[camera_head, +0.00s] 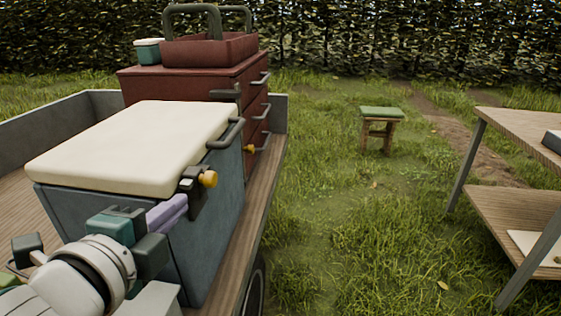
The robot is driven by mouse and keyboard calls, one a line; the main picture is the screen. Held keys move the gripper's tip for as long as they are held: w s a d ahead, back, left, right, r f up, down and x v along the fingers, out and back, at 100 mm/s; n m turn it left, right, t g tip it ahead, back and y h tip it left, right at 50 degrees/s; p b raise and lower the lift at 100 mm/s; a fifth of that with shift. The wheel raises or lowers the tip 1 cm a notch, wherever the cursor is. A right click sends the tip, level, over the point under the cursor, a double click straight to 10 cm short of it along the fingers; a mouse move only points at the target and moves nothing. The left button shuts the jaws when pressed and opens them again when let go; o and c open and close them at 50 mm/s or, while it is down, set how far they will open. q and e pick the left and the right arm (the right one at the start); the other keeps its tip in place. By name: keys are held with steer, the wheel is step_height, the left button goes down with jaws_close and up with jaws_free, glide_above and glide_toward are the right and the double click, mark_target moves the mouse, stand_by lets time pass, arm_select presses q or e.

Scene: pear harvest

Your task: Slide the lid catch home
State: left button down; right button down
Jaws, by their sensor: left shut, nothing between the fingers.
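A blue-grey box (213,245) with a cream lid (140,142) stands on the cart bed, and the lid lies down on it. A dark catch (195,200) with a yellow knob (208,179) sits on the lid's right edge at the near corner. A second yellow knob (249,149) shows farther back along the same side. My left gripper (181,204) comes in from the lower left, with its pale purple fingers shut and empty. Its tips are right by the near catch; I cannot tell whether they touch it. My right gripper is not in view.
A dark red drawer cabinet (185,88) stands behind the box, carrying a red tote (208,50) and a small green tub (149,52). A green-topped stool (381,113) stands on the grass. A two-tier wooden table (520,135) is at the right. The grass between is clear.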

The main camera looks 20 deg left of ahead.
mark_target(207, 182)
arm_select(q)
steer(key=b+x, duration=0.1)
steer(key=x, duration=0.7)
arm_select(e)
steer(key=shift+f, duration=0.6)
